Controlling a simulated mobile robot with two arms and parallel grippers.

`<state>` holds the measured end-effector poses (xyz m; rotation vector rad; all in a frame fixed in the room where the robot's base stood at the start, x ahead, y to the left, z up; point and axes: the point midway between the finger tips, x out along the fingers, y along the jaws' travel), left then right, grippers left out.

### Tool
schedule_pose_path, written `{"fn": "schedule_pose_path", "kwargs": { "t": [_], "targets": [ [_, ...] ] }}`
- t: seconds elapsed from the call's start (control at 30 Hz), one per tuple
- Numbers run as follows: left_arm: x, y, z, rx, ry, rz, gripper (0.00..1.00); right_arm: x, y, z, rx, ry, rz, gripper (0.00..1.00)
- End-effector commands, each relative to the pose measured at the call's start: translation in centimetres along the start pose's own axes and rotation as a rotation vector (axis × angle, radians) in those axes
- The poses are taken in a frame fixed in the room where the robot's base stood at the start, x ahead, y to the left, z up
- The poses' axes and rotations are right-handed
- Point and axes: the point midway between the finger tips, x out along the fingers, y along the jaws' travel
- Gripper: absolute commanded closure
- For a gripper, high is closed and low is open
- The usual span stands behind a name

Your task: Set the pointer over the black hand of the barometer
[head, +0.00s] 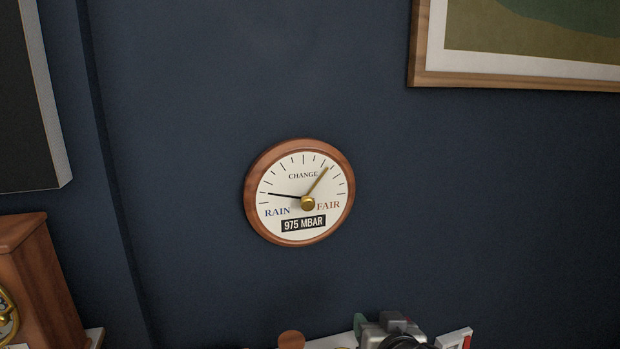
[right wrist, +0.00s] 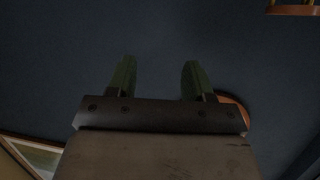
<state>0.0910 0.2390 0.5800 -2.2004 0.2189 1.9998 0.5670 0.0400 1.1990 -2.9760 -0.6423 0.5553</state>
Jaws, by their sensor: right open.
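The round wooden-rimmed barometer (head: 250,190) hangs on the dark blue wall in the middle of the head view. Its black hand (head: 285,195) points left, slightly up, above the word RAIN. Its brass pointer (head: 319,179) points up and right, between CHANGE and FAIR, well apart from the black hand. A brass knob (head: 308,204) sits at the dial's centre. In the right wrist view my right gripper (right wrist: 157,75) is open and empty, with its two green fingers spread. Part of the barometer's rim (right wrist: 237,108) shows beside the right finger, mostly hidden behind the gripper. My left gripper is out of view.
A framed picture (head: 520,80) hangs at upper right. A dark panel (head: 25,100) and a wooden case (head: 45,285) stand at left. Grey, green and black shapes (head: 388,326) crowd the bottom edge; I cannot tell what they are. The wall around the barometer is clear.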

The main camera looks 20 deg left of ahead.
Motion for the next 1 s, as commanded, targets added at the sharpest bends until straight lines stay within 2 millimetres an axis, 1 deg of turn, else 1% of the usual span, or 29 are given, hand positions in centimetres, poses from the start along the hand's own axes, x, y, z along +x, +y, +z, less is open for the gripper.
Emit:
{"fn": "schedule_pose_path", "kwargs": {
  "t": [0.03, 0.1, 0.2, 0.3, 0.43, 0.57, 0.67, 0.73, 1.0],
  "targets": [
    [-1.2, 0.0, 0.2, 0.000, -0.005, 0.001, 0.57, -1.6, -2.2, -4.8, -0.031, 0.071, -0.032, 0.48],
    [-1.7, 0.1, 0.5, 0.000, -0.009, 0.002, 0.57, -3.1, -4.6, -8.6, -0.057, 0.142, -0.068, 0.48],
    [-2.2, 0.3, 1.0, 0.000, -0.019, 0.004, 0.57, -5.0, -7.3, -12.6, -0.093, 0.221, -0.108, 0.48],
    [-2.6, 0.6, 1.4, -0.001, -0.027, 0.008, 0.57, -6.5, -9.3, -15.1, -0.122, 0.275, -0.138, 0.48],
    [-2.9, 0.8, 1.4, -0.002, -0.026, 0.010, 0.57, -7.6, -10.6, -16.7, -0.143, 0.313, -0.160, 0.48],
    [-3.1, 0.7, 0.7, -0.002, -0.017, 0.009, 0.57, -7.6, -11.2, -17.3, -0.149, 0.325, -0.166, 0.48],
    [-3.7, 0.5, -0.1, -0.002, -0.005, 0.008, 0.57, -6.7, -11.4, -17.8, -0.150, 0.325, -0.165, 0.48],
    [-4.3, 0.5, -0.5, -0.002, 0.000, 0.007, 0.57, -5.8, -11.6, -18.2, -0.150, 0.325, -0.166, 0.48],
    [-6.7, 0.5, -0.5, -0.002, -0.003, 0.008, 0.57, -1.4, -12.4, -19.7, -0.151, 0.324, -0.164, 0.48]
  ]
}}
